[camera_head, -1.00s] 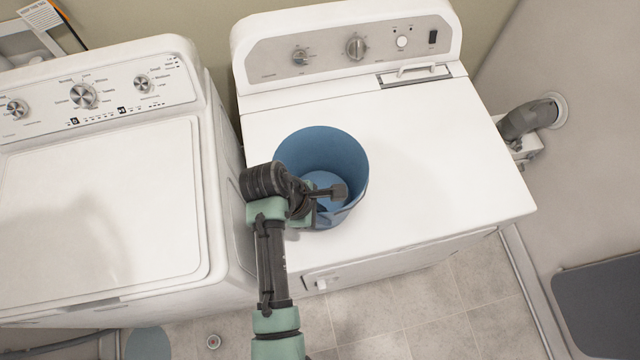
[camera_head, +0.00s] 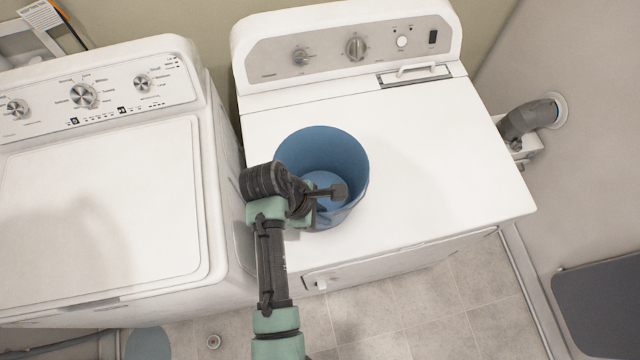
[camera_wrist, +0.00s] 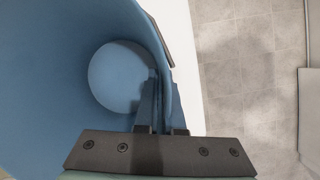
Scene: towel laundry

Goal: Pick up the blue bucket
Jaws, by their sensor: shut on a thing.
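The blue bucket (camera_head: 322,157) stands upright and open-topped on the white right-hand machine, near its front left. It looks empty inside. My gripper (camera_head: 328,206) is at the bucket's near rim, with my arm reaching in from the front. In the wrist view, the bucket (camera_wrist: 60,70) fills the left side. There my gripper (camera_wrist: 163,100) has one finger inside the bucket and one outside, shut on the wall at the rim. The fingertip outside is partly hidden by the wall.
The right-hand machine's top (camera_head: 430,160) is clear to the right of the bucket. A control panel (camera_head: 345,48) rises behind it. A second white machine (camera_head: 100,200) stands to the left across a narrow gap. A grey pipe (camera_head: 528,118) is on the right. Tiled floor (camera_head: 400,310) lies in front.

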